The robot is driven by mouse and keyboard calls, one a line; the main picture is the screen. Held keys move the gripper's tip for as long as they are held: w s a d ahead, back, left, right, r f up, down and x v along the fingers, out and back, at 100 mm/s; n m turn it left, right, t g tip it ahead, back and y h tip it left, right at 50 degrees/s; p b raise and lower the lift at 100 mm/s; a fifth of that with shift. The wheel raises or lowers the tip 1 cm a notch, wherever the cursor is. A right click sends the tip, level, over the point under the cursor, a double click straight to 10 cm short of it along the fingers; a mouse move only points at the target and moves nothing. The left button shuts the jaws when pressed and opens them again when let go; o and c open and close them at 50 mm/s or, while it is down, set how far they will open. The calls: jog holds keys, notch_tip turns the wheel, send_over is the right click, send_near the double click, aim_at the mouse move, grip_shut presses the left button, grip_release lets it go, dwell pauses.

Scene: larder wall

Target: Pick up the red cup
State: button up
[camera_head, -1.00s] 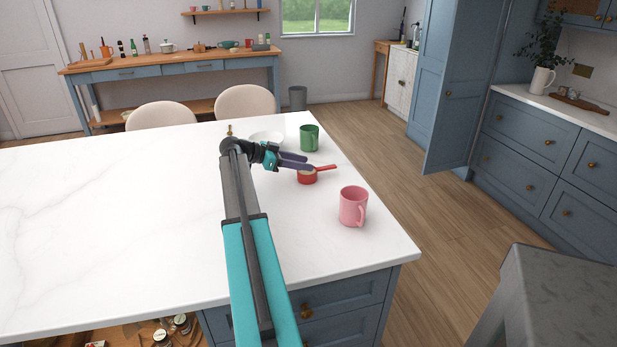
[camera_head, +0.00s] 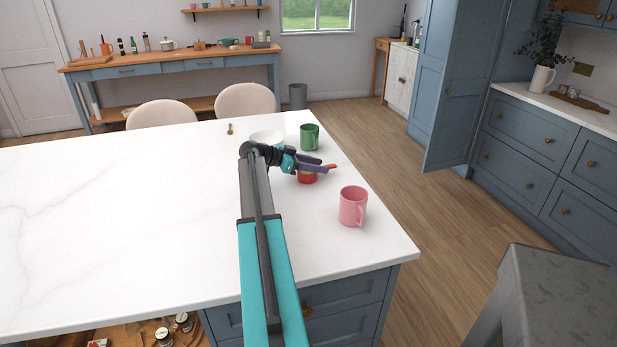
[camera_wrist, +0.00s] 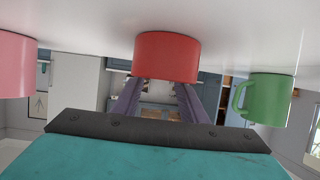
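In the wrist view, which shows the counter at the top, the red cup (camera_wrist: 166,57) is centred in front of my gripper (camera_wrist: 159,97), with one finger toward each side. I cannot tell whether the fingers touch it. Its handle is hidden in the wrist view.
A green mug (camera_head: 309,138) stands behind the cup, and a pink mug (camera_head: 352,207) stands in front, near the island's right edge. A white bowl (camera_head: 265,136) is behind my wrist, with a small brass object (camera_head: 230,129) left of it. The island's left side is clear.

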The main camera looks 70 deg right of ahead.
jog(key=shift+p+x, duration=0.4)
jog(key=shift+x, duration=1.75)
grip_shut()
